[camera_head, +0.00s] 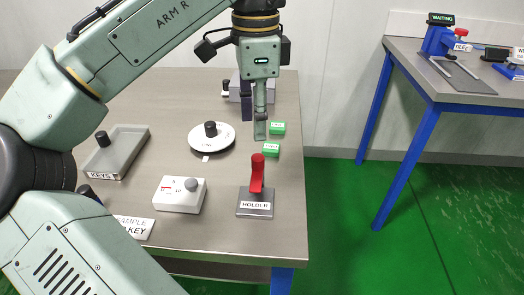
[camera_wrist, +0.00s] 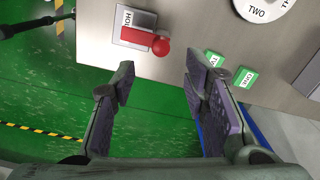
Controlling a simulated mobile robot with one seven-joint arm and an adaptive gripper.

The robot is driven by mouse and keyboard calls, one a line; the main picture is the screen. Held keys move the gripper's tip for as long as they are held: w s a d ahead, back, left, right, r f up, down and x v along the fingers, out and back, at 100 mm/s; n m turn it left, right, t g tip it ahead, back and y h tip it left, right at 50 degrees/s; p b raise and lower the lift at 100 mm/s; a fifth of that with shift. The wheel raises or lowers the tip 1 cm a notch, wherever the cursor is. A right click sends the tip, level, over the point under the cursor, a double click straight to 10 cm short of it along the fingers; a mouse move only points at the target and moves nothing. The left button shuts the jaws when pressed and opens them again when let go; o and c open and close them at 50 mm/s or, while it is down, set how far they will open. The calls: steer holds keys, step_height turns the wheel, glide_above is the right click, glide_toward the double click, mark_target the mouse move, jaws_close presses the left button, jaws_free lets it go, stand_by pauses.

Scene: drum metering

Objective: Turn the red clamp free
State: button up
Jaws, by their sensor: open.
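The red clamp (camera_head: 257,177) is a lever with a round knob, standing up from the grey block labelled HOLDER (camera_head: 256,210) near the table's right front corner. In the wrist view the red clamp (camera_wrist: 138,34) lies across the holder block (camera_wrist: 132,20), its ball end pointing right. My gripper (camera_head: 255,128) points down above the table, behind and above the clamp in the head view. In the wrist view my gripper (camera_wrist: 160,78) has its fingers wide apart with nothing between them. The clamp is beyond the fingertips, not touched. Whether anything sits in the holder cannot be told.
Two green blocks (camera_head: 277,128) lie close to my fingers. A white round dial (camera_head: 212,137), a white box with a grey knob (camera_head: 180,194) and a KEYS tray (camera_head: 116,152) stand to the left. A second blue-legged table (camera_head: 455,80) is at right. Green floor lies between.

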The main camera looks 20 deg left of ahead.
mark_target(258, 156)
step_height(258, 156, down, 9)
steer(key=shift+w+r+b, duration=0.1)
steer(key=shift+b, duration=0.25)
steer(key=shift+c, duration=0.3)
jaws_close()
